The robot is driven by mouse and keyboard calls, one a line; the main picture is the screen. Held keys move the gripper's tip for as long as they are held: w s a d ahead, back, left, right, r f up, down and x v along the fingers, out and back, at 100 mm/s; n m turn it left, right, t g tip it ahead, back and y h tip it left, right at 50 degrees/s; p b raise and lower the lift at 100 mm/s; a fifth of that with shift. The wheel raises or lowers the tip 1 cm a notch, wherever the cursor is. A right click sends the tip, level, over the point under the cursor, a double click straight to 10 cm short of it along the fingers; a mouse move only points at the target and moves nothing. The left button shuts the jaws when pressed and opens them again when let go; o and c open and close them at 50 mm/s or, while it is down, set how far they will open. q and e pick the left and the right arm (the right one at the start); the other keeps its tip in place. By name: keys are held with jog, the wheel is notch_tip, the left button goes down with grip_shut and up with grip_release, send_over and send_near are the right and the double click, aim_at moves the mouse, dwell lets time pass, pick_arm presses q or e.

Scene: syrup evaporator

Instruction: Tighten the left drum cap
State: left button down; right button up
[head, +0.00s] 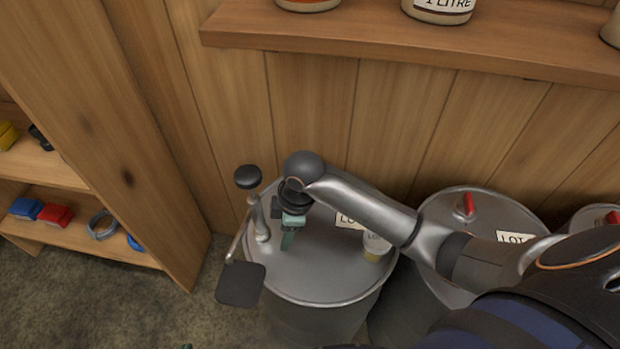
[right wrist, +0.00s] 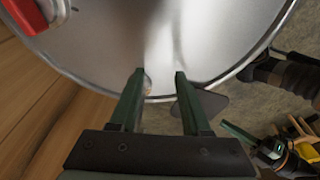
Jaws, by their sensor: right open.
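The left drum (head: 322,284) is a grey metal drum with a flat lid, and its lid fills the top of the right wrist view (right wrist: 215,45). My right gripper (head: 290,228) is over the left part of this lid, and its fingers show open and empty in the right wrist view (right wrist: 160,75). A red part (right wrist: 25,14), maybe a cap, shows at the top left of that view. In the head view my arm covers part of the lid. A green finger, apparently of my left gripper (right wrist: 250,143), shows at lower right.
A metal pump with a black knob (head: 248,177) stands at the lid's left side, near my right gripper. A dark square plate (head: 241,285) is beside the rim. A small labelled jar (head: 376,248) stands on the lid. The middle drum has a red cap (head: 466,206). A shelf (head: 400,38) overhangs behind.

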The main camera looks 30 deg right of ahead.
jog(key=w+d+r+n+g+h, duration=0.1)
jog(key=w+d+r+n+h, duration=0.1)
jog(key=w+d+r, duration=0.95)
jog(key=f, duration=0.4)
jog(key=f+b, duration=0.1)
jog(key=f, duration=0.3)
jog(key=f+b, duration=0.1)
jog(key=f, duration=0.3)
jog(key=shift+d, duration=0.25)
jog(key=shift+f, duration=0.35)
grip_shut()
